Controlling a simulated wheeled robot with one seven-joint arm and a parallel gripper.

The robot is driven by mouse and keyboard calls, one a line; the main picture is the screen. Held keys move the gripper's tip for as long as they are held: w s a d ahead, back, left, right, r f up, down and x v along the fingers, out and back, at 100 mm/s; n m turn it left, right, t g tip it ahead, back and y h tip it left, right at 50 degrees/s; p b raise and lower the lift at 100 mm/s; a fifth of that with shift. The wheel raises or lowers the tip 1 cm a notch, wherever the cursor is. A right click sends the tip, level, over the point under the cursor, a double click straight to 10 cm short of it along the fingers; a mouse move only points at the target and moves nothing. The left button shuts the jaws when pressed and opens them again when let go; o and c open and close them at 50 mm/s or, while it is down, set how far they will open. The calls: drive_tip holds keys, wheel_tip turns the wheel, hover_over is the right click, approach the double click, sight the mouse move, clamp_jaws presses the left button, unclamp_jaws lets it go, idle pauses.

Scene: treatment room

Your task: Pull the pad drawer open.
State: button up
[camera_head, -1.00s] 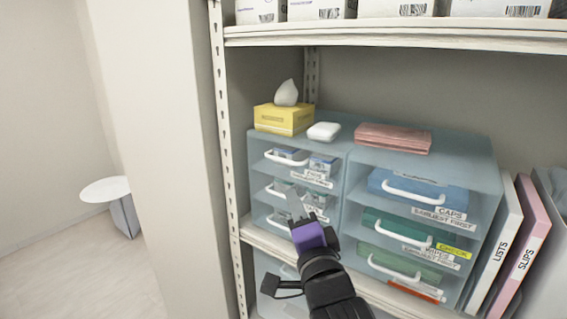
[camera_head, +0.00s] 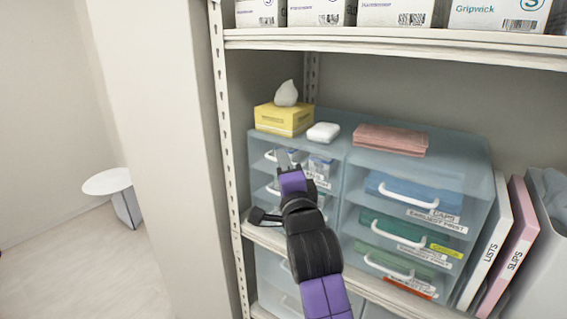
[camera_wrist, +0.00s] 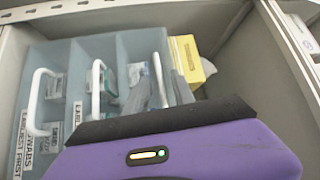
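The left column of the pale blue see-through drawer unit (camera_head: 345,165) has stacked drawers with white loop handles. The top left drawer (camera_head: 320,170) looks shut; its label is too small to read now, so I cannot confirm it is the pad drawer. Its handle shows in the wrist view (camera_wrist: 160,80), with the middle handle (camera_wrist: 97,90) and the bottom handle (camera_wrist: 36,105) beyond. My gripper (camera_head: 283,158) is in front of the top left drawer, with its grey fingertips close to that handle. Contact and finger gap cannot be made out. My gripper and arm partly hide the lower left drawers.
A yellow tissue box (camera_head: 284,119), a white packet (camera_head: 323,132) and folded pink cloths (camera_head: 391,139) lie on the unit. Right-column drawers, one with handle (camera_head: 409,195), stand alongside. A shelf upright (camera_head: 227,150) is close on the left. Binders (camera_head: 487,240) stand at right.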

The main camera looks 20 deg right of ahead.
clamp_jaws()
idle(1.4)
